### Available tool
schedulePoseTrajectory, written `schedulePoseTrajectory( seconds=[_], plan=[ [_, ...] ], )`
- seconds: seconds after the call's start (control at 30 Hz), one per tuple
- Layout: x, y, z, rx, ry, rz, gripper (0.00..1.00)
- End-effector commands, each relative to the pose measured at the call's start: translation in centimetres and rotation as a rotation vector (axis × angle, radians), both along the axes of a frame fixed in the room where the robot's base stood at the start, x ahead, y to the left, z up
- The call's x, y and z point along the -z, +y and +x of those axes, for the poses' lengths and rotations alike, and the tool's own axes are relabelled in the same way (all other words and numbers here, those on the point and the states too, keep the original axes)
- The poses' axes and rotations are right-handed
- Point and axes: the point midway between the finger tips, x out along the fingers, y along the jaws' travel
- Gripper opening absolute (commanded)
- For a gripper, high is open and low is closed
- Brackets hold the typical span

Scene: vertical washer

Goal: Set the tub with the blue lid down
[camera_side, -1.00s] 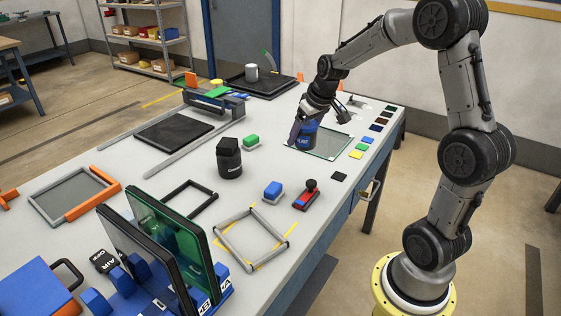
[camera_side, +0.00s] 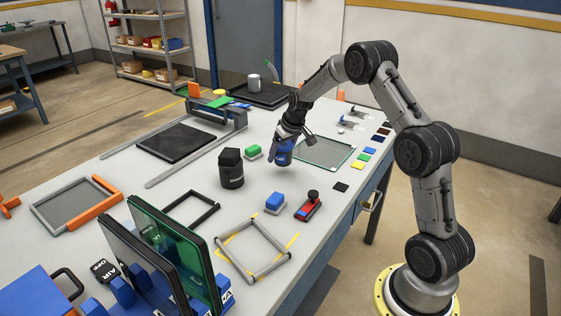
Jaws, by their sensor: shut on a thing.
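My gripper (camera_side: 288,143) is shut on a blue tub (camera_side: 283,154) with pale lettering on its side. The fingers cover its top, so I cannot see the lid clearly. The tub looks upright, over the grey table just left of the glass plate (camera_side: 325,153). I cannot tell whether its base touches the table or hangs slightly above it. A black tub (camera_side: 231,170) with a black lid stands to its left, apart from it.
A green-topped block (camera_side: 253,152) sits between the two tubs. In front are a blue-topped block (camera_side: 275,202), a red and blue tool (camera_side: 308,206) and a grey square frame (camera_side: 252,249). Colour swatches (camera_side: 363,155) line the right edge. Bare table lies in front of the gripper.

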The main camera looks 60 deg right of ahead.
Motion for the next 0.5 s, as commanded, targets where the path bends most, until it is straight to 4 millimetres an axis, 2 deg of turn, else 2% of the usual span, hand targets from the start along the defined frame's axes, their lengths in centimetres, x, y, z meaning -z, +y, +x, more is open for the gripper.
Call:
schedulePoseTrajectory(
  seconds=[0.1, 0.3, 0.5],
  plan=[
    [0.8, -0.3, 0.5, 0.0, 0.0, 0.0, 0.13],
    [3.4, -0.2, 0.4, 0.0, 0.001, 0.0, 0.13],
    [3.6, -0.2, 0.4, 0.0, -0.001, 0.0, 0.13]
  ],
)
